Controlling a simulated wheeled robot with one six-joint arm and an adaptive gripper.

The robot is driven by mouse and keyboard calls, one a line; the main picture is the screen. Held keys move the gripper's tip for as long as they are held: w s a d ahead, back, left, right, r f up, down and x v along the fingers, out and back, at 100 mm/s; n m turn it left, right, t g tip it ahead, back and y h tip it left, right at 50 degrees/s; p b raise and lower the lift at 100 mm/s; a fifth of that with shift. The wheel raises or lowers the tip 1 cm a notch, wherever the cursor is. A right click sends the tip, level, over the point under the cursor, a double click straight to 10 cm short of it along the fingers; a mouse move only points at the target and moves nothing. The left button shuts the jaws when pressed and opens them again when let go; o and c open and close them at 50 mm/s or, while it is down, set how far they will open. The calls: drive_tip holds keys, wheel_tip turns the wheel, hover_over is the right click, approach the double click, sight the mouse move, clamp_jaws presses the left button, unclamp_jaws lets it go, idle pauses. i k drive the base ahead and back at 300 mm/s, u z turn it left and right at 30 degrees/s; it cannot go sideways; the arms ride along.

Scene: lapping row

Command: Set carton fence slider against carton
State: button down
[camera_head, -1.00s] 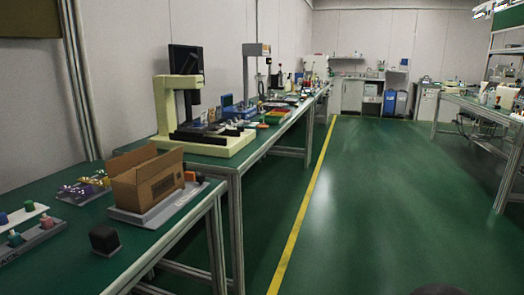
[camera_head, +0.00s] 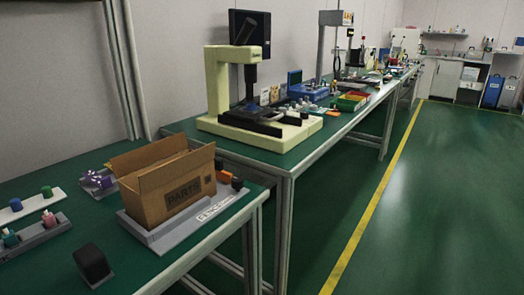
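An open brown carton (camera_head: 184,194) with a PARTS label stands upright on a grey base plate (camera_head: 150,234) at the near left bench. Its flaps are up and its inside is mostly hidden. At the carton's right end I see a small orange block (camera_head: 224,176) and a dark block (camera_head: 237,184), which look like the fence slider. I cannot tell whether they touch the carton. My gripper is not in view.
A black block (camera_head: 92,262) sits at the bench's front edge. Racks with coloured knobs (camera_head: 30,222) lie at left. A cream microscope-like machine (camera_head: 220,95) stands on the bench beyond. The green floor (camera_head: 440,200) at right is clear.

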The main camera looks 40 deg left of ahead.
sight(225, 176)
drive_tip(key=u, duration=0.25)
drive_tip(key=i, duration=0.65)
drive_tip(key=u, duration=0.9)
drive_tip(key=i, duration=0.3)
drive_tip(key=u, duration=0.35)
